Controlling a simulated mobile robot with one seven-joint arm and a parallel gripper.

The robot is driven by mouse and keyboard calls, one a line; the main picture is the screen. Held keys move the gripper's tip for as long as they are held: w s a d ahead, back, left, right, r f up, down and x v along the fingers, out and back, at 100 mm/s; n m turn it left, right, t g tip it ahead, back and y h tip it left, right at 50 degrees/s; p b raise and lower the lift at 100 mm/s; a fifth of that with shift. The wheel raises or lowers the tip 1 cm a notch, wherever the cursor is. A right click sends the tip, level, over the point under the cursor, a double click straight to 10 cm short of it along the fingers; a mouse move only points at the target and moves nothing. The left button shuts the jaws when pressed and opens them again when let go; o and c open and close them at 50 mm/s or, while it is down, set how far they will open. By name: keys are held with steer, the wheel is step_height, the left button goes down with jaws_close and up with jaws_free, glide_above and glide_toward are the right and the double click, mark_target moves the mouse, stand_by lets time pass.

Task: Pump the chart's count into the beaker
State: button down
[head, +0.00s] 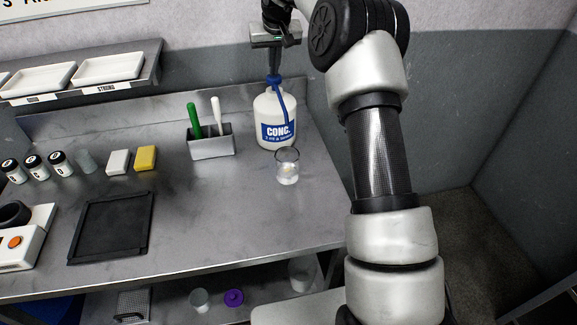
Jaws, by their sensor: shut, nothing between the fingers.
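The white pump bottle (275,113) stands near the back right of the bench. It has a blue "CONC." label and a blue pump head with a spout reaching down its right side. The clear beaker (287,170) stands on the bench just in front of the bottle, and its bottom looks whitish or clear. My gripper (274,74) is shut and points down at the top of the blue pump head; whether it touches the pump is hard to tell. The chart shows only as a cut-off sign (70,8) at the top left, and its count is not readable.
A grey holder (211,147) with green and white tools stands left of the bottle. White and yellow blocks (146,158), several small jars (60,161) and a black mat (110,228) lie farther left. White trays (108,66) sit on a shelf.

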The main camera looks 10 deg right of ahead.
steer(key=shift+r+p, duration=1.75)
steer(key=shift+r, duration=0.05)
steer(key=shift+f, duration=0.15)
steer(key=shift+f+b, duration=1.05)
steer(key=shift+f, duration=0.85)
steer(key=shift+r+p, duration=1.85)
steer(key=shift+r, duration=0.2)
steer(key=shift+f, duration=0.15)
